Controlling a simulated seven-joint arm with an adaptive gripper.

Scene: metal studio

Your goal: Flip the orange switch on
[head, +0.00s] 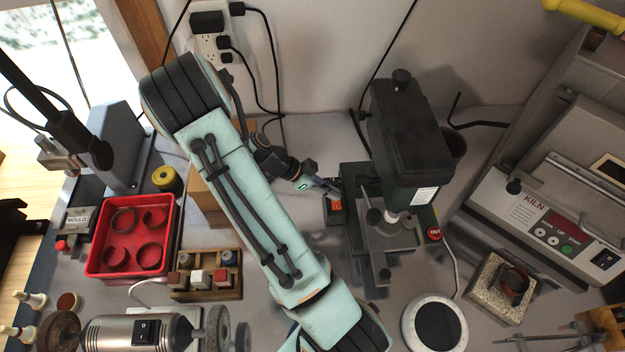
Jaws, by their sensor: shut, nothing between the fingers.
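The orange switch (336,205) is on a dark box at the left side of the green drill press (405,130). It is small here, and I cannot tell which way its rocker is tilted. My gripper (334,192) is shut and empty. Its fingertips are right at the upper edge of the switch; I cannot tell whether they touch it. My arm comes up from the bottom of the picture and bends back down toward the switch.
The drill press stands close to the right of my gripper. A red tray (177,262) with brown rings and a wooden rack (205,292) are at left. A bench grinder (140,333) is at lower left, a kiln (545,220) at right. A round white-rimmed device (408,325) is in front.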

